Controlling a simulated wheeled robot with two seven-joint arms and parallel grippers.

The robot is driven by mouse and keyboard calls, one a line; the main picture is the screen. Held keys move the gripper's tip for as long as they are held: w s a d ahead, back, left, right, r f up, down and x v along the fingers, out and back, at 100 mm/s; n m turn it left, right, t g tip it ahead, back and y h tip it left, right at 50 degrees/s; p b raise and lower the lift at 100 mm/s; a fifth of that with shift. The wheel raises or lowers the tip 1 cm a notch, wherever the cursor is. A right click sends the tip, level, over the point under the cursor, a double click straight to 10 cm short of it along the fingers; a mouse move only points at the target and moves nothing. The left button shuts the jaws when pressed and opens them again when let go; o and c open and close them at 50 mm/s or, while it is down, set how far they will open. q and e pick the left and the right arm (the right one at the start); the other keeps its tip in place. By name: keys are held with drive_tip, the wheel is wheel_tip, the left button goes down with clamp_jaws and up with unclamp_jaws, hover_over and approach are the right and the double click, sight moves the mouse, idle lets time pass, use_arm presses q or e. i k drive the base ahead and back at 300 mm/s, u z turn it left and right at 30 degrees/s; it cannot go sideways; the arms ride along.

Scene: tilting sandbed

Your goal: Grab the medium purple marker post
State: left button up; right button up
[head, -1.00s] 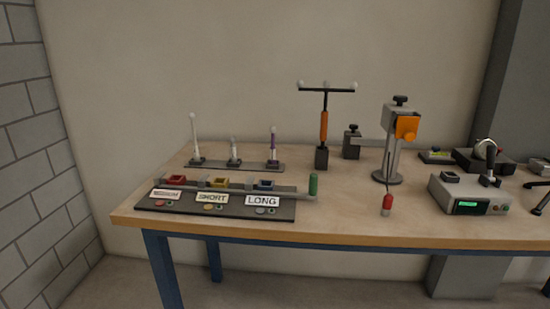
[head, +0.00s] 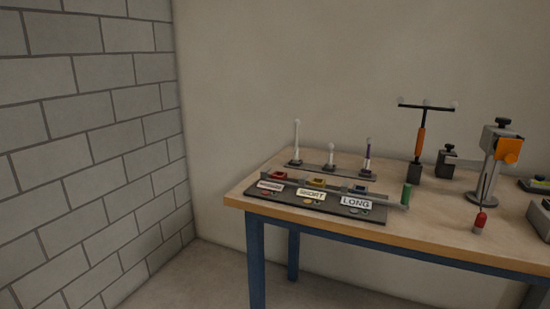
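The purple marker post (head: 367,157) stands upright at the right end of a dark rack strip (head: 330,170) on the table. It has a pale ball on top and a dark base. To its left on the same strip stand a short white post (head: 331,155) and a tall white post (head: 297,142). The purple one is between these two in height. Neither of my grippers shows in the head view.
A dark board (head: 300,199) with coloured sockets and MEDIUM, SHORT and LONG labels lies in front of the posts. A green cylinder (head: 406,195), an orange-handled T-shaped tool (head: 420,143) and a grey stand with an orange block (head: 489,165) are to the right. A block wall (head: 90,130) is at left.

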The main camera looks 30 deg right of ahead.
sight(366, 170)
drive_tip(key=u, duration=0.6)
drive_tip(key=i, duration=1.15)
drive_tip(key=z, duration=1.1)
